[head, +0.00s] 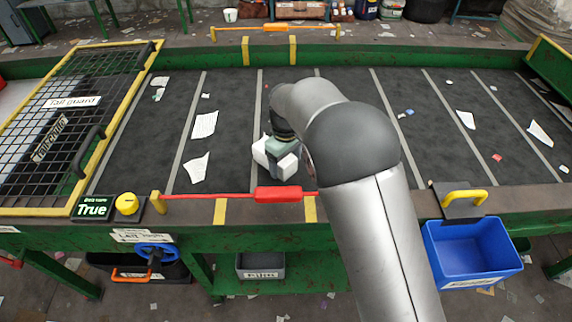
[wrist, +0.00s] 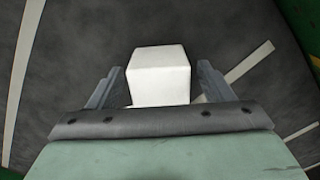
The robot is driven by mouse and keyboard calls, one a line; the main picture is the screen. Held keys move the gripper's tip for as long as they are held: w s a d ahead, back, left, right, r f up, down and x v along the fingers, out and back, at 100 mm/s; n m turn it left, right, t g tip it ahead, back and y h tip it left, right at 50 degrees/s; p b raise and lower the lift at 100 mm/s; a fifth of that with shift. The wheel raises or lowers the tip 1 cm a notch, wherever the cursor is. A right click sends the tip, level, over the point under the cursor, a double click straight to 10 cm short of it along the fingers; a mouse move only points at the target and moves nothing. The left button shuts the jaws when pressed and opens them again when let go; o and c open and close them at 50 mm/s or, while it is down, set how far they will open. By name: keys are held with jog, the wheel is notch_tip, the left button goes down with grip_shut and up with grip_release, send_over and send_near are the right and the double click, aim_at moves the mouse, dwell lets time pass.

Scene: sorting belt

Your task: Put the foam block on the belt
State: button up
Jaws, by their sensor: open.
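The white foam block (wrist: 160,75) is between the two grey fingers of my gripper (wrist: 158,92) in the wrist view. The fingers are apart, with a narrow gap showing beside the block. In the head view the block (head: 288,167) is partly hidden by my gripper (head: 275,160), low over the near half of the dark belt (head: 230,110). The belt also shows below the block in the wrist view (wrist: 85,50). I cannot tell for sure whether the block's underside touches the belt.
A red bar (head: 279,194) runs along the near edge, close to my gripper. A wire-mesh guard (head: 75,110) covers the belt's left end. A blue bin (head: 472,255) hangs at the front right. Paper scraps (head: 204,125) lie on the belt; its right part is mostly clear.

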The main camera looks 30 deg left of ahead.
notch_tip(320, 180, up, 10)
jog(key=shift+r+b, duration=0.25)
jog(key=shift+b, duration=0.25)
jog(key=w+d+r+m, duration=0.1)
jog(key=d+r+m, duration=0.15)
jog(key=d, duration=0.95)
jog(key=d+r+m, duration=0.2)
jog(key=d+m, duration=0.2)
jog(key=d, duration=0.9)
jog(key=s+d+f+m, duration=0.2)
jog(key=s+d+m, duration=0.2)
jog(key=s+d, duration=0.5)
jog(key=s+d+f+m, duration=0.2)
jog(key=s+d+m, duration=0.3)
jog(key=s+d, duration=0.4)
jog(key=d, duration=0.3)
jog(key=shift+s+f, duration=0.15)
jog(key=shift+s, duration=0.1)
